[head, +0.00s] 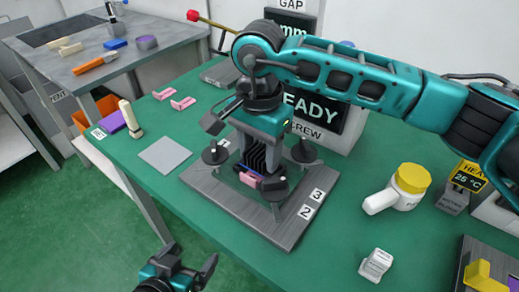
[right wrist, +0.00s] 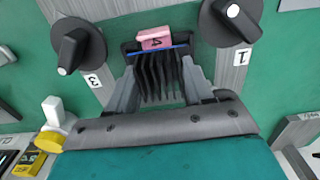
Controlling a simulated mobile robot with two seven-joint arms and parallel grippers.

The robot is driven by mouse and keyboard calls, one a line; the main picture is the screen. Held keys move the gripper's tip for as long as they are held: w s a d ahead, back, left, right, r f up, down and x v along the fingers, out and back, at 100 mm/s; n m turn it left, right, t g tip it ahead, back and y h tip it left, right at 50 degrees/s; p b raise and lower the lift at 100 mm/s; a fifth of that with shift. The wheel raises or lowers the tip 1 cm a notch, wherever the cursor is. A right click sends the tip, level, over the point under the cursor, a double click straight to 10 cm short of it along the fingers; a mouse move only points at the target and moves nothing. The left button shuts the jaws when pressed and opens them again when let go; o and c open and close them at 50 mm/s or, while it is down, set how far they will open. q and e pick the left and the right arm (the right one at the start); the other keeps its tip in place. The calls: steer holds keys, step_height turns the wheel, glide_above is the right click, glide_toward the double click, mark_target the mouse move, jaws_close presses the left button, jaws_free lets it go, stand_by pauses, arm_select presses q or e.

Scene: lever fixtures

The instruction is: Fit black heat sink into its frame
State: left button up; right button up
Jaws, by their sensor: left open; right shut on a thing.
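The black finned heat sink (right wrist: 160,78) stands between the two fingers of my right gripper (right wrist: 158,88), which is shut on it. In the head view the gripper (head: 260,150) points down and the heat sink's fins (head: 253,156) show below it, over the middle of the grey board (head: 230,205). A dark frame edge (right wrist: 130,48), a blue strip (right wrist: 165,51) and a pink block (right wrist: 155,38) lie at its far end in the wrist view. Whether it is fully seated is hidden. My left gripper (head: 182,270) is open and empty, low in front of the table.
Black levers (head: 215,153) (head: 304,151) (head: 273,188) stand around the heat sink on the board. A yellow-lidded white bottle (head: 408,182) and a white block (head: 376,264) are on the right. A grey pad (head: 165,155) and pink clips (head: 183,103) lie left. The green mat's front is mostly clear.

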steer(key=shift+f+b, duration=0.85)
steer(key=o, duration=1)
steer(key=shift+o, duration=0.3)
step_height(320, 180, up, 13)
steer(key=p, duration=0.1)
steer(key=shift+f+p, duration=0.15)
steer(key=shift+p, duration=0.15)
